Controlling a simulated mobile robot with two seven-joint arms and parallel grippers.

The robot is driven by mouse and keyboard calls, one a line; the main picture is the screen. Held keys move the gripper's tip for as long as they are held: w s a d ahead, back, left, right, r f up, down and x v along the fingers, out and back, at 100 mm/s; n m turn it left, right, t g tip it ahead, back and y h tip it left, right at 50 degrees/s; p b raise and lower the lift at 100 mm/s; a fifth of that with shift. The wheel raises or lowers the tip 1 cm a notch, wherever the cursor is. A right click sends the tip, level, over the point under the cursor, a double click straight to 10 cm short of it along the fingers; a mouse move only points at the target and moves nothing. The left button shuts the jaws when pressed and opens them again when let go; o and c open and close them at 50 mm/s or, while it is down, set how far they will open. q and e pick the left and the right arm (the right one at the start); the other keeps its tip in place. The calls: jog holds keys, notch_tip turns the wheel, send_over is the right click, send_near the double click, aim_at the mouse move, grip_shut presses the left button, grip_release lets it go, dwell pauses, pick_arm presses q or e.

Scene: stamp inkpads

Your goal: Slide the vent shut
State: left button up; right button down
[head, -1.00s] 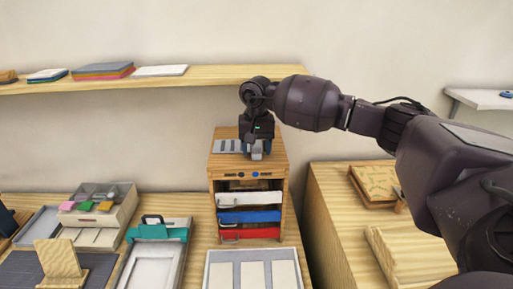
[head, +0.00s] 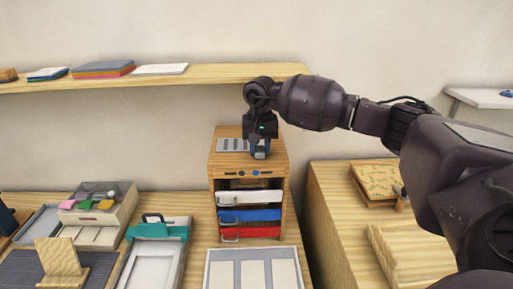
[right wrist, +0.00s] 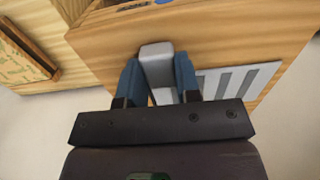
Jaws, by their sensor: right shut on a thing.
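The vent (head: 232,145) is a light grey slotted plate on top of the wooden cabinet (head: 279,160). In the right wrist view the slotted plate (right wrist: 240,82) lies to the right of the fingers, with several dark slots showing. My right gripper (head: 260,153) points down at the right end of the vent. Its blue fingers (right wrist: 157,78) are shut on a light grey block-shaped handle (right wrist: 156,52) between them. The fingers partly hide the handle in the head view. My left gripper is in neither view.
The cabinet front has white, blue and red drawers (head: 250,217) and small round knobs above. A wall shelf (head: 210,77) runs behind. A tray (head: 208,268) stands in front, and a second wooden table (head: 335,215) is to the right.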

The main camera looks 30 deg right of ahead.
aim_at(272, 155)
jog(key=s+d, duration=0.1)
jog(key=d, duration=0.2)
jog(key=shift+s, duration=0.4)
jog(key=c, duration=1.1)
grip_release()
jog(key=o, duration=0.3)
jog(key=shift+s+d, duration=0.15)
jog(key=shift+r, duration=0.1)
